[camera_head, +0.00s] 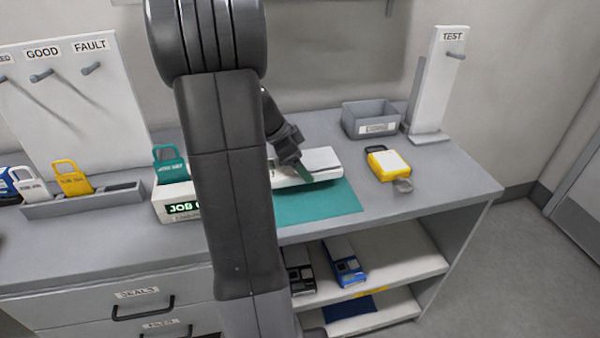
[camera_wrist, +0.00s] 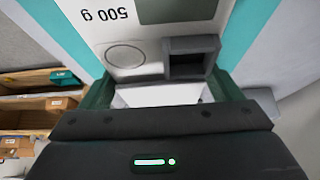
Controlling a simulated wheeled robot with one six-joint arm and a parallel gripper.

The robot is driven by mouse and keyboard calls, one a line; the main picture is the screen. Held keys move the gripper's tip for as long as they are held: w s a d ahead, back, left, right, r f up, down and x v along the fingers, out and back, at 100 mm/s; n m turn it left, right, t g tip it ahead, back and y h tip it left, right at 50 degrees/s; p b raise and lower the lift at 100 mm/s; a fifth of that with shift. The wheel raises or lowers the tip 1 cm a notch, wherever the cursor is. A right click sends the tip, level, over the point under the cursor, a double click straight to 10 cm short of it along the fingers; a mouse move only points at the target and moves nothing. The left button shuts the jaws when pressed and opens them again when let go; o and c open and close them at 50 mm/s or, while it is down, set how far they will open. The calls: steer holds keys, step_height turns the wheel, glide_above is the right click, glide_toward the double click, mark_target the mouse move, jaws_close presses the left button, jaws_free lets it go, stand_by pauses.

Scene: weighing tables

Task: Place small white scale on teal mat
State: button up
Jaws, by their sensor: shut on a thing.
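The small white scale (camera_head: 322,160) is over the back part of the teal mat (camera_head: 325,203) on the grey table. A dark shadow shows under its front edge; I cannot tell whether it touches the mat. My gripper (camera_head: 303,173) is shut on the scale, reaching it from above. In the wrist view the scale (camera_wrist: 115,28) shows a "500 g" label, a round button and a dark block between my teal fingers (camera_wrist: 165,80). The teal mat (camera_wrist: 240,40) shows on both sides of it. My arm hides part of the table left of the mat.
A white job display (camera_head: 174,203) with a teal tag (camera_head: 170,163) stands left of the mat. A yellow device (camera_head: 388,164) lies to the right. A grey bin (camera_head: 371,120) and TEST stand (camera_head: 437,85) are behind.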

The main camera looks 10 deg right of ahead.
steer(key=shift+f, duration=1.9)
steer(key=shift+f, duration=0.15)
steer(key=o, duration=1.1)
steer(key=shift+c, duration=0.2)
steer(key=shift+r, duration=0.3)
steer(key=v, duration=1.1)
steer(key=shift+a+r, duration=0.25)
steer(key=shift+r, duration=0.1)
